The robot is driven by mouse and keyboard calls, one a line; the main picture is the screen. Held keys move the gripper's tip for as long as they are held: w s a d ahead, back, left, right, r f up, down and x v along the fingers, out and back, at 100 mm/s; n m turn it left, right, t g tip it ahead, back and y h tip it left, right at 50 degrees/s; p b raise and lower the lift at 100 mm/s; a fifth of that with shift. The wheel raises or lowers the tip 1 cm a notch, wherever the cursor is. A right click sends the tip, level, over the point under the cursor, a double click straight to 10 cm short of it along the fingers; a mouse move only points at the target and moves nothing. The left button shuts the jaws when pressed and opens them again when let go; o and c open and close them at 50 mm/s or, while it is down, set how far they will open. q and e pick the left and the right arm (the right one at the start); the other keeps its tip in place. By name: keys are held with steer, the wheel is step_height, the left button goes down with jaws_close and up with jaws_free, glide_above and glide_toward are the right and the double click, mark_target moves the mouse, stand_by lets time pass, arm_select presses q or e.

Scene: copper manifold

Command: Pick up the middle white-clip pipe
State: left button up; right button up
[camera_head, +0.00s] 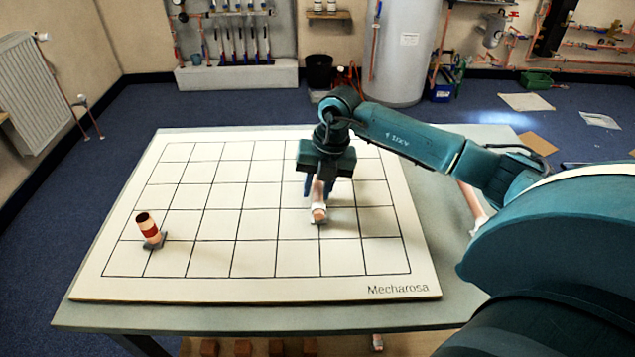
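A copper-pink pipe with a white clip (318,213) is on the gridded white board, right of the board's centre. Its near end points towards me and its upper part is hidden by my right gripper. My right gripper (319,186) points down over this pipe, with dark blue fingers showing on either side of it. I cannot tell whether the fingers press on the pipe. Another pink pipe with a white clip (473,203) shows at the table's right side, partly hidden by my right arm. My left gripper is not in view.
A copper stub with a red band (149,229) stands on a grey base at the board's left. The white board (250,288) lies on a grey table (270,318). The board's left and middle squares are mostly clear. Several copper ends show below the front edge.

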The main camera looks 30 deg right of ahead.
steer(key=shift+c, duration=0.3)
jaws_close()
